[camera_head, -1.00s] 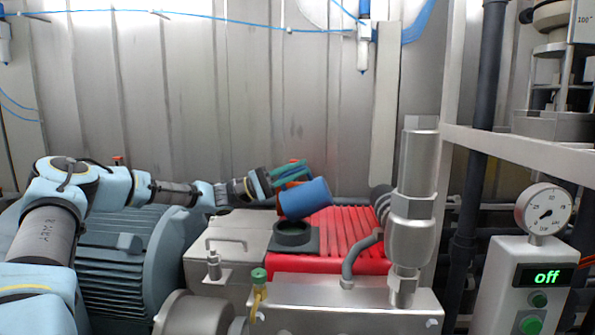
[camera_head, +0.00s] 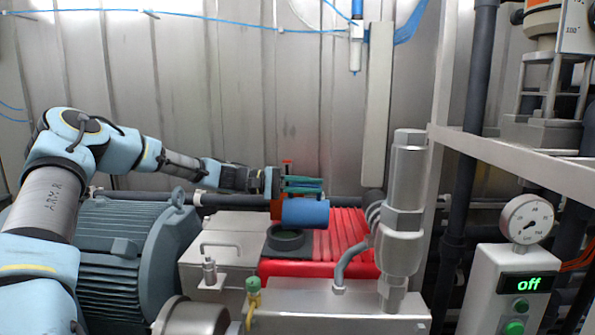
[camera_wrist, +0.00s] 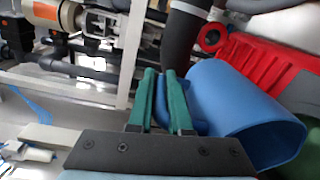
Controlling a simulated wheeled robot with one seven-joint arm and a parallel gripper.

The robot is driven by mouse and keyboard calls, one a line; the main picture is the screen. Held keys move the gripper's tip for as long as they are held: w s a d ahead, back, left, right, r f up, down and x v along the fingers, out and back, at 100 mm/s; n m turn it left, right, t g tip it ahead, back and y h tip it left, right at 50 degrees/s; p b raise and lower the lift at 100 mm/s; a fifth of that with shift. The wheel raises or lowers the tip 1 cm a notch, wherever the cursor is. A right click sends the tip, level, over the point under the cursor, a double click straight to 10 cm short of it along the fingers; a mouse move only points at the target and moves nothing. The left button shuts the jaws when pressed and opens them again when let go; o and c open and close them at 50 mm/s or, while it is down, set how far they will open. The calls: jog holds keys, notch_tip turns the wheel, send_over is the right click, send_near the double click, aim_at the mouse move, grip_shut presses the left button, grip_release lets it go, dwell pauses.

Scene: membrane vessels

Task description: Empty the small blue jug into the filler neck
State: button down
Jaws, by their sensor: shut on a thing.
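The small blue jug (camera_head: 305,212) lies about level on its side, above and slightly right of the filler neck (camera_head: 272,243). The neck is a dark round ring on a dark base, with a greenish inside. My gripper (camera_head: 316,185) is shut on the jug's handle. In the wrist view my gripper's green fingers (camera_wrist: 163,95) hold the blue handle between them, and the jug (camera_wrist: 230,95) extends to their right. A green patch shows at the jug's lower right end; I cannot tell if it is liquid. The jug's inside is hidden in the head view.
A red ribbed cover (camera_head: 345,240) surrounds the neck's right side. A steel valve column (camera_head: 404,200) stands to the right, a grey finned motor (camera_head: 135,255) to the left. A gauge (camera_head: 527,219) sits on a box whose display reads off.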

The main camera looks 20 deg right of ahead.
jog(key=s+d+f+t+y+p, duration=0.2)
jog(key=s+d+t+y+p, duration=0.1)
jog(key=d+y+p, duration=0.3)
jog(key=shift+a+r+t+y+p, duration=0.1)
jog(key=shift+r+t+y+p, duration=0.7)
jog(key=shift+y+p, duration=1)
jog(key=shift+a+r+t+y+p, duration=0.1)
jog(key=shift+r+t+y+p, duration=0.35)
jog(key=shift+t+y+p, duration=1.25)
jog(key=shift+a+r+t+y+p, duration=0.1)
jog(key=shift+r+t+y+p, duration=0.2)
jog(key=shift+r+y+p, duration=1.45)
notch_tip(320, 180, down, 2)
jog(key=shift+f+h+p, duration=0.15)
jog(key=shift+h+p, duration=0.4)
jog(key=shift+p, duration=0.2)
